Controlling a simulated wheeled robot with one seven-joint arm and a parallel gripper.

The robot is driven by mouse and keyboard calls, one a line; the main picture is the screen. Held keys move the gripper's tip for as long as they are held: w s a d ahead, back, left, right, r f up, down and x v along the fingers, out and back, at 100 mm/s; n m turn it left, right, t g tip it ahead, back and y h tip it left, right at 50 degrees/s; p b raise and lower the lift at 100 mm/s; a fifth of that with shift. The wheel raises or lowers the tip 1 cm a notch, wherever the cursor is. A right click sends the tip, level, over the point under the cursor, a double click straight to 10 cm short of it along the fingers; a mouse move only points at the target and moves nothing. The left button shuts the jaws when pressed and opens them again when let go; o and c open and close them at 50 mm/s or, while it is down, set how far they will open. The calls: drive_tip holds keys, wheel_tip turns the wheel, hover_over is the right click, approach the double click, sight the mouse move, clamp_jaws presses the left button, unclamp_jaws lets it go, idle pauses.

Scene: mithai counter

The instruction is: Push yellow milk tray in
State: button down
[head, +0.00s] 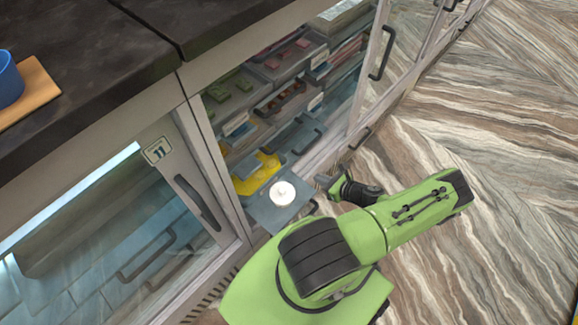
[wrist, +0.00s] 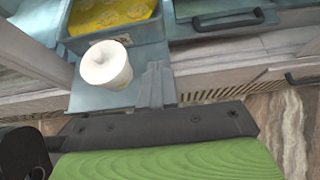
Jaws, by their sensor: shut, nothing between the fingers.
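The yellow milk tray (head: 262,181) is a blue-grey tray with yellow sweets, low in the open display case. In the wrist view, the tray (wrist: 152,32) is at the top, with round pale pieces on the yellow. My gripper (head: 324,181) is shut and empty, to the right of the pot. In the wrist view, its fingers (wrist: 157,72) point toward the tray's front right corner. I cannot tell whether they touch anything.
A neighbouring tray with a dark handle (wrist: 228,20) lies right of the yellow one. More sweet trays (head: 280,95) fill the case behind. A glass door with a dark handle (head: 187,195) stands on the left. The patterned floor (head: 500,130) is clear on the right.

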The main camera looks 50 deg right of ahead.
drive_tip(key=b, duration=0.3)
approach(287, 164)
drive_tip(key=f, duration=0.3)
drive_tip(key=shift+w+d+f, duration=0.15)
drive_tip(key=shift+w, duration=0.1)
drive_tip(key=w, duration=0.4)
drive_tip(key=shift+w+f+b, duration=0.1)
drive_tip(key=shift+f+b, duration=0.1)
drive_tip(key=shift+b, duration=0.1)
drive_tip(key=shift+w+r, duration=0.1)
drive_tip(key=shift+w, duration=0.35)
